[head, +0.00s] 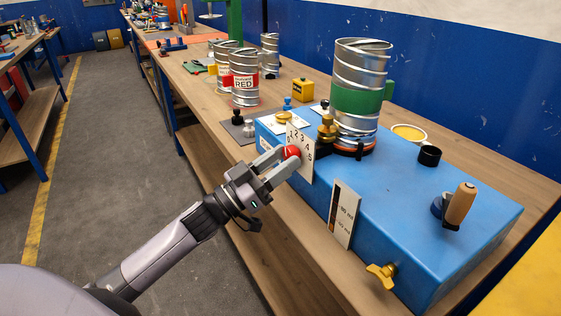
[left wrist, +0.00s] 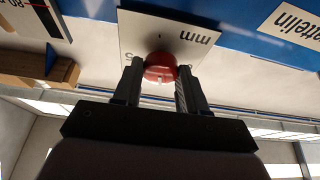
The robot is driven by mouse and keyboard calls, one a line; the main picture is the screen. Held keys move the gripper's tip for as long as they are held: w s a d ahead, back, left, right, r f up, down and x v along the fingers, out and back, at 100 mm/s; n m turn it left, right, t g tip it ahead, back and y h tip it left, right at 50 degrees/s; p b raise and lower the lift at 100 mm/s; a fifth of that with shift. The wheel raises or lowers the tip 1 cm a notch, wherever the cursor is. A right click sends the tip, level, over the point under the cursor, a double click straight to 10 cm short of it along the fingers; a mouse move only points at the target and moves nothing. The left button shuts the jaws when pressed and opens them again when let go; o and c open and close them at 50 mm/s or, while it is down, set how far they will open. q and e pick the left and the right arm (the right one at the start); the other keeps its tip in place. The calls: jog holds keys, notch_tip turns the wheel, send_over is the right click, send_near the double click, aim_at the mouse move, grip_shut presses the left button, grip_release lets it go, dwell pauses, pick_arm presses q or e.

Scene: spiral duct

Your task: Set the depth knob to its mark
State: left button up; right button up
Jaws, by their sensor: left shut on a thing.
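The depth knob is a red round knob (head: 292,153) on a white dial plate (head: 303,143) with black numbers, on the front of the blue machine (head: 400,200). My left gripper (head: 288,164) is shut on the knob, one finger on each side. In the left wrist view the red knob (left wrist: 160,68) sits between the two fingertips (left wrist: 158,76), and the plate behind it reads "mm" upside down. The fingers hide part of the dial, so I cannot tell which number the knob points to. My right gripper is not in view.
A spiral metal duct with a green band (head: 357,98) stands on the machine. A second white scale plate (head: 343,214), a yellow wing knob (head: 382,275) and a wooden-handled crank (head: 458,205) are to the right. The floor at left is clear.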

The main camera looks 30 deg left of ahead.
pick_arm(q)
jog(key=shift+w+a+m+g+h+b, duration=0.1)
jog(key=shift+m+g+h, duration=0.4)
jog(key=shift+m, duration=0.8)
jog(key=shift+s+m+g+h+b, duration=0.15)
jog(key=shift+m+g+h, duration=0.35)
jog(key=shift+m, duration=0.8)
jog(key=shift+w+a+m+g+h+b, duration=0.15)
jog(key=shift+m+g+h, duration=0.3)
jog(key=shift+m, duration=0.85)
jog(key=shift+d, duration=0.1)
jog(key=o, duration=1.1)
jog(key=shift+c, duration=0.2)
jog(key=b+v, duration=0.1)
jog(key=v, duration=0.6)
jog(key=shift+f, duration=0.1)
